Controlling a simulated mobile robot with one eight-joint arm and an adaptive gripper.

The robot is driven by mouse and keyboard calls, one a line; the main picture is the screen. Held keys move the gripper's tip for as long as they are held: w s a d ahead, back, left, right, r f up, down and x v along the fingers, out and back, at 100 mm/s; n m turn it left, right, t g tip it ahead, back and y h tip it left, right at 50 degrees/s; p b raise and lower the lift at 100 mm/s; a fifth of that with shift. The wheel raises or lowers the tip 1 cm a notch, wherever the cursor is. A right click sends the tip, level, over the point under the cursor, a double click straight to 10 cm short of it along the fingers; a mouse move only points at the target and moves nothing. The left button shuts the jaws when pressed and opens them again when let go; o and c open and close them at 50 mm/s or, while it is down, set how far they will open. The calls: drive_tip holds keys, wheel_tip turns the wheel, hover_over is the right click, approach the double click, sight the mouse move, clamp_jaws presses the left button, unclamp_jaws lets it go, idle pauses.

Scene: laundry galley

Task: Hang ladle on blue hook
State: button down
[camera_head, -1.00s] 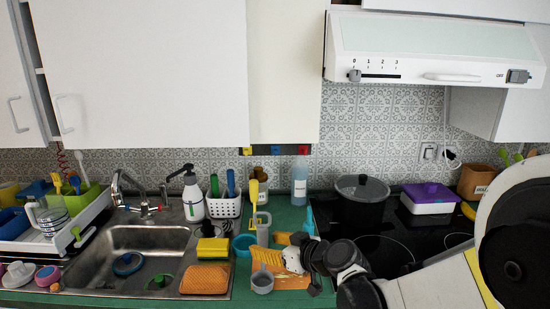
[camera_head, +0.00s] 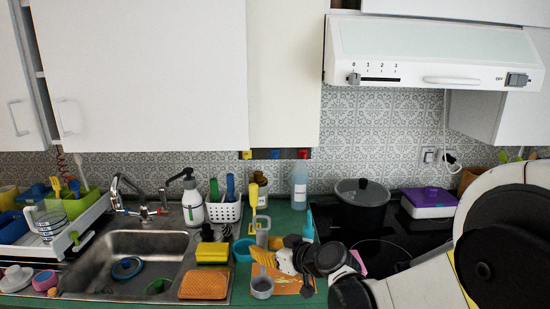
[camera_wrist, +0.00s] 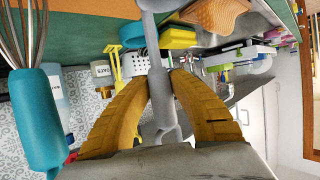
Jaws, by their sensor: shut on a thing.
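The grey ladle (camera_head: 262,287) hangs roughly upright in my grip, bowl downward, over the counter by the sink. My gripper (camera_head: 268,258) has yellow fingers, which also show in the wrist view (camera_wrist: 168,76), shut around the ladle's handle (camera_wrist: 158,50). In the wrist view the bowl end is mostly cut off at the top edge. The blue hook (camera_head: 275,154) is under the wall cabinet, between a yellow hook (camera_head: 246,155) and a red hook (camera_head: 303,154). It is well above the gripper, and nothing is seen hanging on it.
A turquoise cup (camera_head: 243,249), a white utensil basket (camera_head: 226,211) and a blue bottle (camera_head: 299,186) stand close by. A whisk with a turquoise handle (camera_wrist: 38,115) is near my gripper. A dark pot (camera_head: 360,205) is on the hob.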

sight(265, 233)
drive_tip(key=shift+r, duration=0.1)
drive_tip(key=shift+r+p, duration=1.95)
drive_tip(key=shift+r, duration=0.45)
